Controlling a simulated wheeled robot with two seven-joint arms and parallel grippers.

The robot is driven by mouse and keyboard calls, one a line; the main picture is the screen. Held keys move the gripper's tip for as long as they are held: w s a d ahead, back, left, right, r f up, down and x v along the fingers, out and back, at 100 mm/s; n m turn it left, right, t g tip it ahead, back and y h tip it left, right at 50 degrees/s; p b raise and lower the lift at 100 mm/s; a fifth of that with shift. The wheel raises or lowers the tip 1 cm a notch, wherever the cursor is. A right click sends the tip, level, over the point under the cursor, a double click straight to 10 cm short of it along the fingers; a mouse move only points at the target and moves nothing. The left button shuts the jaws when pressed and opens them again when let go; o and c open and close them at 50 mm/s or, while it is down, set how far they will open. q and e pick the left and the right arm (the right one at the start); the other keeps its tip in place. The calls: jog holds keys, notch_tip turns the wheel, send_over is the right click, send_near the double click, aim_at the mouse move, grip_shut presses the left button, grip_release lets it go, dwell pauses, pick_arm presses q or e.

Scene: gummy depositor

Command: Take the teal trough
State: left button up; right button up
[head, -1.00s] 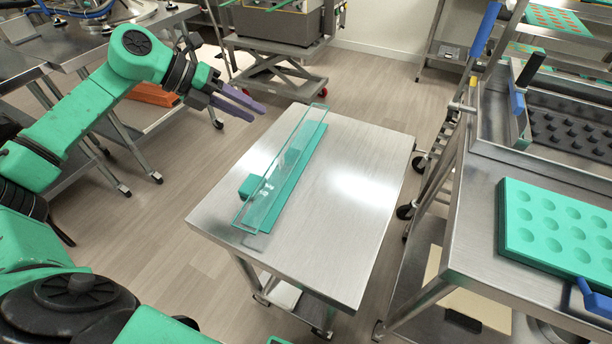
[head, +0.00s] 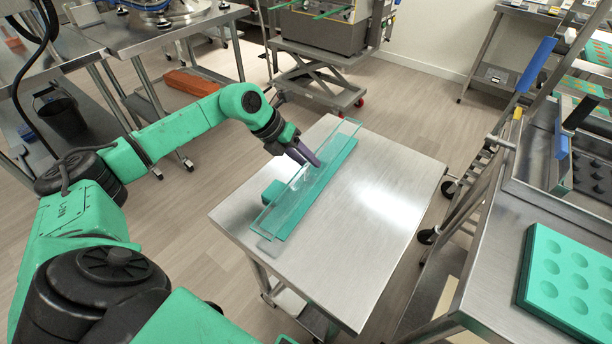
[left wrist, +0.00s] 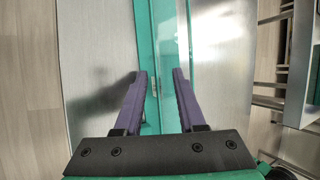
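The teal trough (head: 322,186) is long and narrow, with clear see-through walls. It lies lengthwise on a small steel table (head: 375,215), with a short teal block (head: 272,192) at its left side. My left gripper (head: 314,160) is over the trough's far half, fingers pointing down toward it. In the left wrist view my open purple fingers (left wrist: 159,74) stand on either side of the trough (left wrist: 157,30), with a gap between them. I cannot tell whether they touch it. My right gripper is not in view.
A steel bench at the right holds a teal mould tray (head: 570,275) with round hollows. A blue-handled upright (head: 537,63) stands near it. A lift cart (head: 320,70) is behind the table. The right half of the small table is bare.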

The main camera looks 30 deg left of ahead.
pick_arm(q)
grip_shut()
dwell(1.4)
